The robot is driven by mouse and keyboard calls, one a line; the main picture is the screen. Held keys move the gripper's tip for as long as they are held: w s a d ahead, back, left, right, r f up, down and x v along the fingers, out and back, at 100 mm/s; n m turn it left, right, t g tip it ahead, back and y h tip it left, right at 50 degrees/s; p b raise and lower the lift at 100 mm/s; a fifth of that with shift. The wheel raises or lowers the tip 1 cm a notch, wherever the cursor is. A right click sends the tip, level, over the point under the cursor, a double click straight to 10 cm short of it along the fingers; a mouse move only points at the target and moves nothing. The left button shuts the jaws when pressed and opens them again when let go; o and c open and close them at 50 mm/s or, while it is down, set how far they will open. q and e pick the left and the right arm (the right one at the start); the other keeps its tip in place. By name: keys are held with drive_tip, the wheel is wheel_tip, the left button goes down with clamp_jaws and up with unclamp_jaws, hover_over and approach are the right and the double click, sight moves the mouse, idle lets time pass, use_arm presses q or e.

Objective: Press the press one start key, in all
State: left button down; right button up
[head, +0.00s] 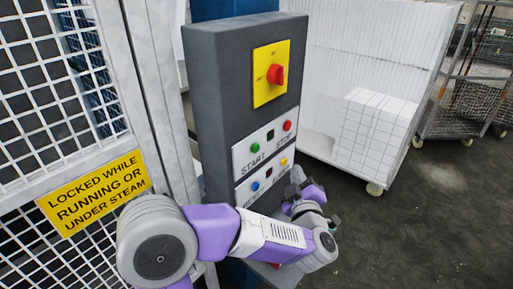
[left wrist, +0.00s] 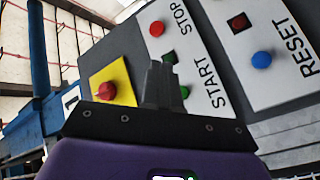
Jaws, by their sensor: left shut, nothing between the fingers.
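The green start key (head: 255,148) sits on the upper white plate of the dark grey control box, above the word START. In the left wrist view, the start key (left wrist: 184,92) shows just beside the fingertips, partly hidden by them. My left gripper (head: 296,177) is in front of the box's lower right part, its fingers shut and empty. In the left wrist view, the shut fingers (left wrist: 163,82) overlap the upper plate; whether they touch it I cannot tell. My right gripper is not in view.
A red stop key (head: 287,126) is right of the start key. A blue key (head: 254,186) and a yellow key (head: 284,161) sit below. A red knob on a yellow plate (head: 264,88) is above. A mesh gate (head: 50,110) stands left, a white cart (head: 345,150) right.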

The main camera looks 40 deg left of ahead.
sight(256, 148)
use_arm(q)
drive_tip(key=shift+s+a+r+n+y, duration=0.15)
drive_tip(key=shift+s+r+n+y, duration=0.1)
drive_tip(key=shift+r, duration=0.2)
drive_tip(key=shift+s+a+r+n+y, duration=0.1)
drive_tip(key=shift+s+r+n+y, duration=0.1)
drive_tip(key=shift+r, duration=0.2)
drive_tip(key=a+p, duration=0.1)
drive_tip(key=a, duration=0.7)
drive_tip(key=shift+w+a, duration=0.4)
idle(1.4)
drive_tip(key=shift+a, duration=0.45)
